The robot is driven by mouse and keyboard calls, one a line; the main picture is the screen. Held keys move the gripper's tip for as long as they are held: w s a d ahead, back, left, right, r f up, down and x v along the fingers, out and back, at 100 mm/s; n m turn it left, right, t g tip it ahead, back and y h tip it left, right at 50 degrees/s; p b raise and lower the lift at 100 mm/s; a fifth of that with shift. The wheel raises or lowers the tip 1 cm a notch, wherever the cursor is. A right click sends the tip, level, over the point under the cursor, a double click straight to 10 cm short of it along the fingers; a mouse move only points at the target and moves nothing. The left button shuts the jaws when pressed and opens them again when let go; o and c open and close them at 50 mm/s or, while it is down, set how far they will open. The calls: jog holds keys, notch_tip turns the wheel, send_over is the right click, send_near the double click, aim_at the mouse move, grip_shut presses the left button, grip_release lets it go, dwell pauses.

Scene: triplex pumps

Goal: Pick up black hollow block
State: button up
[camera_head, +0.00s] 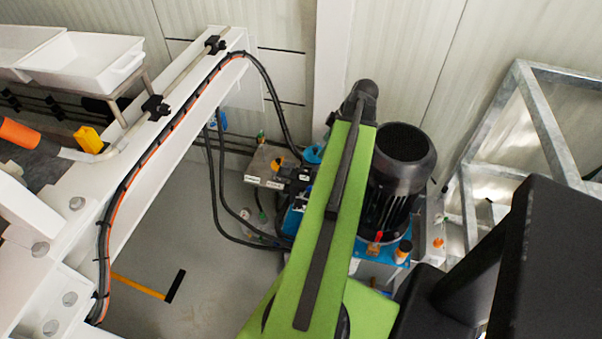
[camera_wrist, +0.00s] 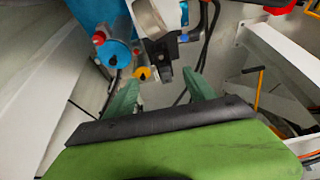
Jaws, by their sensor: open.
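In the wrist view, the two green fingers of my gripper (camera_wrist: 163,80) are spread apart with nothing held between them. A small black block-like part (camera_wrist: 164,73) shows between and beyond the fingertips, below a grey metal cylinder. It may be the black hollow block, but its hollow is not clear, and I cannot tell how far it is from the fingertips. In the head view, my green arm stretches over the pump unit, and my gripper is hidden. I cannot pick out the block for sure there.
A large black motor (camera_head: 400,170) stands right of my arm, with a galvanized frame (camera_head: 545,125) beyond. Black hoses (camera_head: 213,180) hang at the left of the pump unit. A white beam (camera_head: 150,150) runs along the left. A yellow-handled hammer (camera_head: 140,286) lies on open floor.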

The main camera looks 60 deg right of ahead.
aim_at(305, 170)
jog(key=b+x, duration=0.8)
jog(key=x, duration=0.1)
jog(key=b+x, duration=0.8)
jog(key=shift+w+a+f, duration=0.2)
jog(key=shift+a+f, duration=0.1)
jog(key=shift+r, duration=0.2)
grip_shut()
